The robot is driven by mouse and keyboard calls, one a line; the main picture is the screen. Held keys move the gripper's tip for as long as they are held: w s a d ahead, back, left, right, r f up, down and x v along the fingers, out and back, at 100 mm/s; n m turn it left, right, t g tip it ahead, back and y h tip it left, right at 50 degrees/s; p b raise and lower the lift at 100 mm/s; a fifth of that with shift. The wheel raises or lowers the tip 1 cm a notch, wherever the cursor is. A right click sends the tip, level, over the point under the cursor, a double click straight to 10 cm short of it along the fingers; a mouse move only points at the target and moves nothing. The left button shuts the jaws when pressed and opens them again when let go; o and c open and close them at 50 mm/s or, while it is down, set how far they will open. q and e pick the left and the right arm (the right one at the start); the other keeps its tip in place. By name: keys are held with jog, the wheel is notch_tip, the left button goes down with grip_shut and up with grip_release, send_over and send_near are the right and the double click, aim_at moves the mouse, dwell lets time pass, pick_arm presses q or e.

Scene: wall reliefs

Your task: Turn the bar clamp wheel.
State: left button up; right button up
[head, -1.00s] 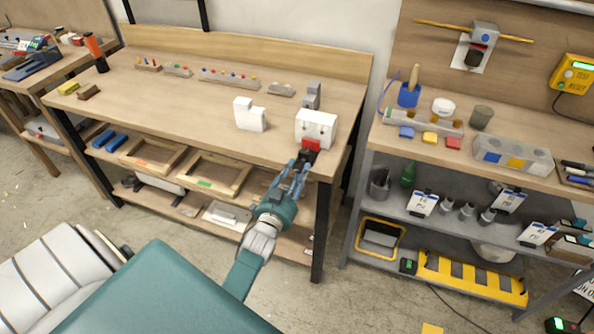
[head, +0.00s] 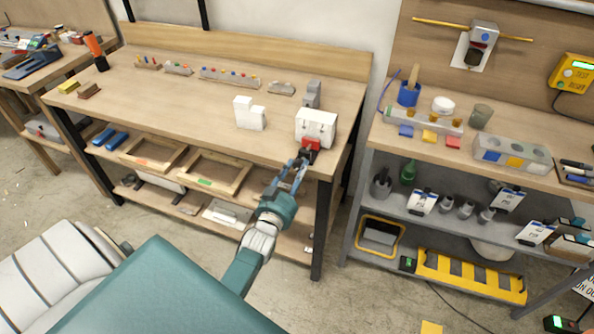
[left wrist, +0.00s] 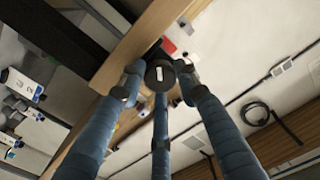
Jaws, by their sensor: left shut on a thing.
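The bar clamp's black wheel (left wrist: 160,73), with a white mark on its face, sits between my left gripper's fingertips (left wrist: 159,80) in the left wrist view. My left gripper (head: 302,161) is shut on the wheel at the front right edge of the workbench, with its fingers around the rim. The clamp's red part (head: 311,143) shows just beyond the fingertips, below a white block (head: 316,126). The fingers hide much of the wheel in the head view. My right gripper is not in view.
The workbench top (head: 190,105) is mostly clear, with a white stepped block (head: 250,114) left of the clamp. A grey shelf unit (head: 345,240) stands close on the right. Wooden frames (head: 215,175) lie on the shelf under the bench.

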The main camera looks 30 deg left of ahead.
pick_arm(q)
jog(key=o, duration=1.1)
jog(key=shift+a, duration=0.1)
jog(key=shift+o, duration=0.2)
jog(key=shift+w+f, duration=0.1)
jog(key=shift+s, duration=0.5)
jog(key=v, duration=1.1)
